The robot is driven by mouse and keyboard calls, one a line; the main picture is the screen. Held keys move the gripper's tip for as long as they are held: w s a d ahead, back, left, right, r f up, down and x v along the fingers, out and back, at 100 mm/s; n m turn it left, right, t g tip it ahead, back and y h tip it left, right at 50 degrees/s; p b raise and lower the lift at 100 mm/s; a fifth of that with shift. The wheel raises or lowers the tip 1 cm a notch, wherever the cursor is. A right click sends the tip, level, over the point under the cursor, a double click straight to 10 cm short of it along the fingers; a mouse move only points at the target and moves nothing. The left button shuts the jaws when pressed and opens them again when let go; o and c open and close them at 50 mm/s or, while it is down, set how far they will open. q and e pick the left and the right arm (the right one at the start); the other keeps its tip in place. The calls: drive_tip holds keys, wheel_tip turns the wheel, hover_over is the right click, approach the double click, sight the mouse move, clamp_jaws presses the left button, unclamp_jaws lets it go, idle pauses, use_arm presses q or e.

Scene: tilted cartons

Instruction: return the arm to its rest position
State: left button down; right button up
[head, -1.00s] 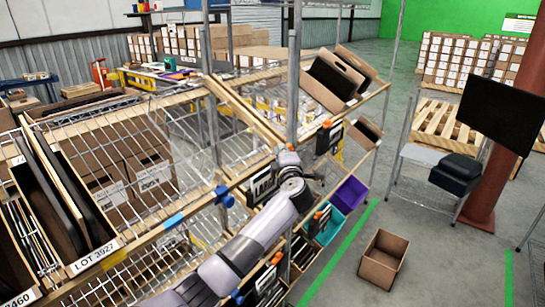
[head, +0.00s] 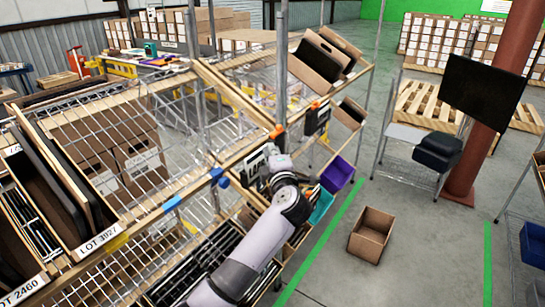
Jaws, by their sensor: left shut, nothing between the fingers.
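My left arm reaches up from the lower middle of the head view, in front of the wire rack. My left gripper (head: 306,181) is small and dark at the end of the arm, partly hidden by the wrist. It is shut with nothing in it. It is near the rack's right edge, above the teal bin (head: 321,206) and left of the purple bin (head: 338,174). I cannot tell its exact gap to the rack. My right gripper is not in view.
The wire rack (head: 115,155) holds several tilted cartons, including an open carton (head: 313,68) at the top right. An empty brown box (head: 371,235) stands on the floor to the right. A black monitor (head: 484,92) stands further right. Grey floor between them is clear.

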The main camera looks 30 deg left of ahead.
use_arm(q)
drive_tip(key=shift+v, duration=0.9)
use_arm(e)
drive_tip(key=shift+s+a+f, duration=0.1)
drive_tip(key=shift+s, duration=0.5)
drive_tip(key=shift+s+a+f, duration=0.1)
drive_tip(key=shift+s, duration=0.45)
